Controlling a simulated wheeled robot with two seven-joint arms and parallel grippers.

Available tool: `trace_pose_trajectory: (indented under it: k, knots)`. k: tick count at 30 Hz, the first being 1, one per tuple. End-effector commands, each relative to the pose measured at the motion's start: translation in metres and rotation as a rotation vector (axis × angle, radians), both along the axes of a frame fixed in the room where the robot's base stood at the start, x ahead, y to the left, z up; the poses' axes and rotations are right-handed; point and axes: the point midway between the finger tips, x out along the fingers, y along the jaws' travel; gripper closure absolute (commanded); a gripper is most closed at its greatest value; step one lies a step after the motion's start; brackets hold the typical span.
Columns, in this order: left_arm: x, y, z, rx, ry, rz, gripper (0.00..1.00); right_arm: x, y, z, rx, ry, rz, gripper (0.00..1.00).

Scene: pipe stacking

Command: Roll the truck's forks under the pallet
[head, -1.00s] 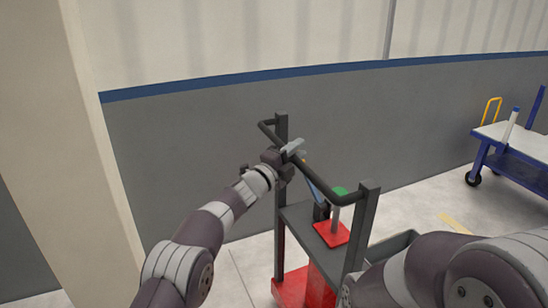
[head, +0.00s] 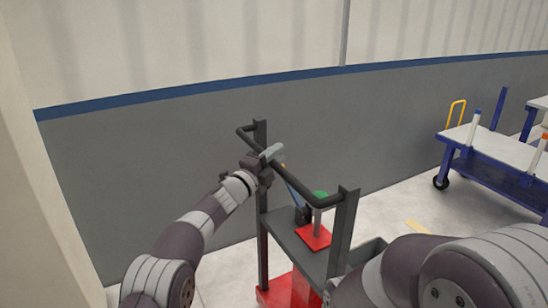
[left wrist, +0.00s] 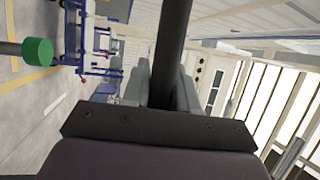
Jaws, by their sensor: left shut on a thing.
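The truck has a dark upright frame (head: 343,232) with a black handle bar (head: 312,188) across its top and red parts (head: 290,290) low down. My left gripper (head: 266,158) is shut on the handle bar, near its left end. In the left wrist view the bar (left wrist: 172,50) runs up between the fingers of my left gripper (left wrist: 162,90). My right arm crosses the lower right of the head view and hides part of the truck; its gripper does not show. The forks and the pallet are not in view.
A dark shelf (head: 292,240) on the truck carries a red plate (head: 313,237) and a green-topped post (head: 320,196). A blue cart with a white top (head: 490,145) stands at right. A grey wall (head: 150,165) is behind; a pale pillar (head: 35,190) is at left.

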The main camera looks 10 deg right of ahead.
Motion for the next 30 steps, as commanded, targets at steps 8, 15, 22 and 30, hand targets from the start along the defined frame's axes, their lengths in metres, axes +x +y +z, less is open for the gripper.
trace_pose_trajectory:
  k: [8, 15, 22, 30]
  knots:
    - [-0.001, -0.001, 0.003, -0.002, -0.005, -0.003, 0.52, 0.000, 0.000, 0.000, 0.000, 0.000, 0.000, 0.57]
    - [-0.001, 0.001, 0.001, -0.001, -0.003, -0.003, 0.52, 0.000, 0.000, 0.000, 0.000, 0.000, 0.000, 0.57]
    - [-0.018, 0.021, -0.005, -0.002, -0.001, -0.002, 0.52, 0.000, 0.000, -0.008, 0.000, 0.000, 0.000, 0.57]
    - [-0.058, 0.070, -0.015, -0.002, -0.003, -0.002, 0.52, 0.000, 0.000, -0.009, 0.000, 0.000, 0.000, 0.57]
